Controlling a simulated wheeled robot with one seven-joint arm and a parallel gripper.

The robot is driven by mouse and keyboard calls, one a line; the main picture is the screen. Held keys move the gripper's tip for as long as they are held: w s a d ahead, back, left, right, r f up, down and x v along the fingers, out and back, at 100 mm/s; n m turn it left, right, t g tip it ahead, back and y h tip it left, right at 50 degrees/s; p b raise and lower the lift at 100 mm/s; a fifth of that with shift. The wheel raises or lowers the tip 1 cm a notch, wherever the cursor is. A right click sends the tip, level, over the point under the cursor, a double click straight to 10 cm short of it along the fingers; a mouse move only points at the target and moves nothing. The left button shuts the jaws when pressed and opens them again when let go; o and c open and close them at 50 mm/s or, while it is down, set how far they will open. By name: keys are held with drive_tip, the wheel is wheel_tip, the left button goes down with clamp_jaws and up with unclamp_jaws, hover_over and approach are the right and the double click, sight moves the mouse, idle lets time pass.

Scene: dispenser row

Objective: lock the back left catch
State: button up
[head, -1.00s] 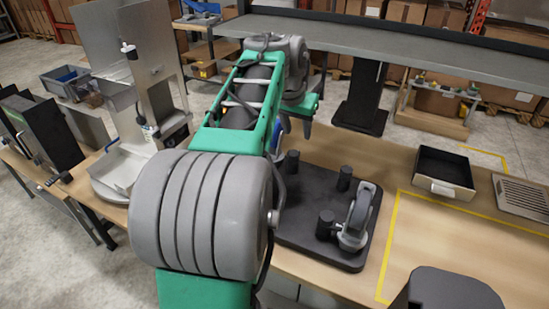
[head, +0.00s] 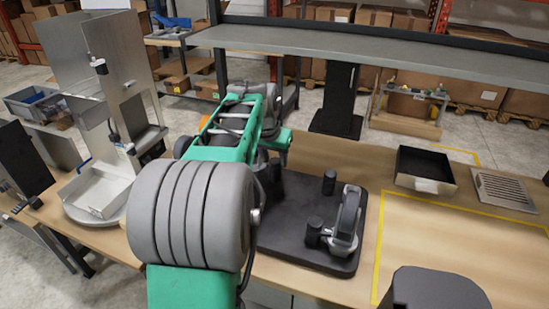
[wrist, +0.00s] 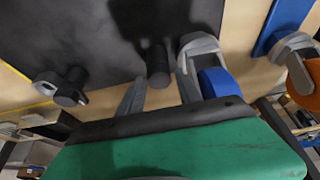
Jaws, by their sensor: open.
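A black post (wrist: 158,65) is close beyond the fingers there. A grey fork-like part with a blue piece (wrist: 218,82) is beside the right finger. I cannot tell whether this is the back left catch. In the head view my arm hides the plate's left side and the fingertips.
A blue bar (wrist: 283,20) and an orange round part (wrist: 303,82) are at the right in the wrist view. A metal dispenser (head: 122,80) stands left. A black tray (head: 425,168) and a vent grille (head: 503,190) are right. The yellow-outlined area (head: 450,245) is mostly clear.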

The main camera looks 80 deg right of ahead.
clamp_jaws()
drive_tip(key=shift+s+n, duration=0.1)
drive_tip(key=shift+n, duration=0.2)
idle(0.3)
drive_tip(key=n+t, duration=0.1)
drive_tip(key=n, duration=0.2)
drive_tip(key=shift+s+n+t, duration=0.15)
drive_tip(key=shift+n+t, duration=0.15)
drive_tip(key=n+p, duration=0.1)
drive_tip(key=n, duration=0.1)
drive_tip(key=n+t+p, duration=0.1)
drive_tip(key=n, duration=0.1)
drive_tip(key=shift+r+n+t+y, duration=0.2)
drive_tip(key=shift+n+t+y, duration=0.1)
drive_tip(key=shift+y, duration=0.1)
drive_tip(key=n+p, duration=0.1)
drive_tip(key=n, duration=0.1)
drive_tip(key=n+t+y+p, duration=0.1)
drive_tip(key=n+p, duration=0.1)
drive_tip(key=shift+s+d, duration=0.15)
drive_tip(key=shift+d, duration=0.05)
drive_tip(key=shift+d+f+n+t+y+p, duration=0.15)
drive_tip(key=shift+n+y+p, duration=0.4)
drive_tip(key=shift+n+p, duration=0.55)
drive_tip(key=shift+a+r+n+t+y+p, duration=0.15)
drive_tip(key=shift+n+y+p, duration=0.5)
drive_tip(key=shift+n, duration=0.75)
drive_tip(key=shift+d+f, duration=0.1)
drive_tip(key=shift+f, duration=0.05)
unclamp_jaws()
